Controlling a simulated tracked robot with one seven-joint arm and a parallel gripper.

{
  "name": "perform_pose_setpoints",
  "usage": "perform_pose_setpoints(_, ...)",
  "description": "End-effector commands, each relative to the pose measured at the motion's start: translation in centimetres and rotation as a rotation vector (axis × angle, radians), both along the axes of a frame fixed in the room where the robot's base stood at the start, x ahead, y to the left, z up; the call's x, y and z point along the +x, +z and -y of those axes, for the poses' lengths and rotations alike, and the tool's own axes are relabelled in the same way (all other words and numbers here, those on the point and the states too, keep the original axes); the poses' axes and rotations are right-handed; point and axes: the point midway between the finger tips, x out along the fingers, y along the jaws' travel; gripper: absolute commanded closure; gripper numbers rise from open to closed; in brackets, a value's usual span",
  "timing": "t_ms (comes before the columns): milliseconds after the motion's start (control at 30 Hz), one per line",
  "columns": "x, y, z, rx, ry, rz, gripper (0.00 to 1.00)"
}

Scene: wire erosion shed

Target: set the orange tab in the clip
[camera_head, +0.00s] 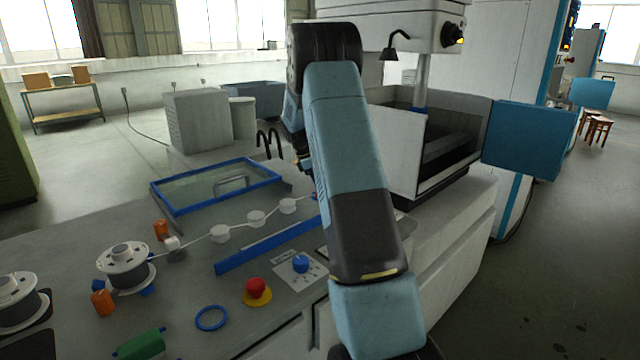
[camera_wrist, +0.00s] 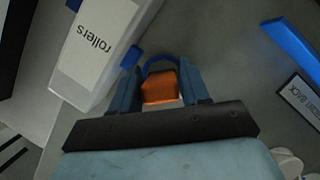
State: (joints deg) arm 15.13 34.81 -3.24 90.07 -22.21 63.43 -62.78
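In the wrist view the orange tab (camera_wrist: 160,88) sits between the two blue fingers of my gripper (camera_wrist: 160,92), with both fingers against its sides. A blue arched piece (camera_wrist: 160,61) shows just beyond the tab; it may be the clip, but I cannot tell for sure. I cannot tell whether the tab touches it. In the head view my arm hides the gripper and the tab.
A white box marked "rollers" (camera_wrist: 95,45) stands close to the left of my gripper. A blue bar (camera_wrist: 291,48) and a dark-edged label plate (camera_wrist: 302,99) lie to the right. The bench also carries a red button (camera_head: 257,287), spool (camera_head: 125,266) and blue ring (camera_head: 211,318).

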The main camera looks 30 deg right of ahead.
Motion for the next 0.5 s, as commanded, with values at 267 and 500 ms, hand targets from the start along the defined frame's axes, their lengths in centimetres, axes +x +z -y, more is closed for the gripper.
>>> perform_pose_setpoints(267, 0.0, 0.0, 0.0, 0.0, 0.0, 0.0, 0.3)
perform_pose_setpoints(500, 0.02, 0.08, -0.04, 0.0, 0.0, 0.0, 0.3)
